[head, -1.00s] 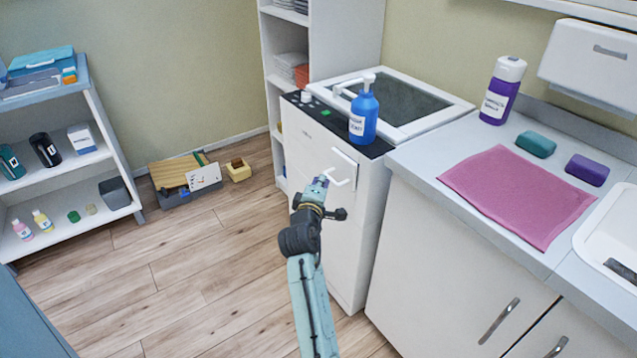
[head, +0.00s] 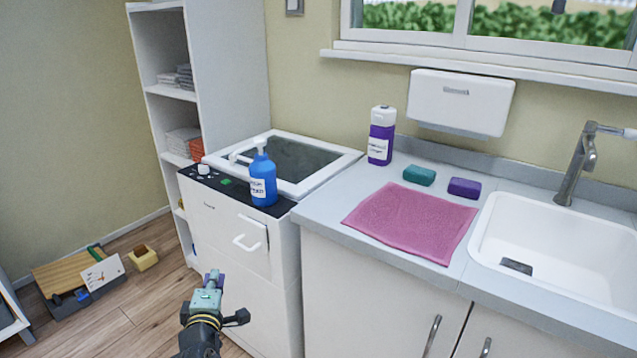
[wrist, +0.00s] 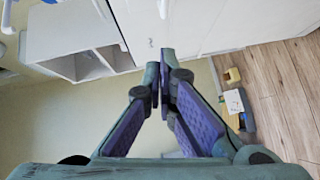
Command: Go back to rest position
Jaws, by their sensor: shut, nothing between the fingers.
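My gripper (head: 213,280) is low in the head view, in front of the white cabinet (head: 268,300) with the handled drawer. It is apart from the drawer's white handle (head: 246,243). In the wrist view my gripper (wrist: 164,62) has its fingertips together with nothing between them. A blue pump bottle (head: 263,180) stands upright on the black panel on top of the cabinet.
The counter (head: 330,212) holds a pink cloth (head: 412,222), a purple bottle (head: 381,136), green and purple blocks, and a white sink (head: 560,250). A tall white shelf (head: 160,60) stands behind the cabinet. A box with a wooden board (head: 72,271) sits on the floor at left.

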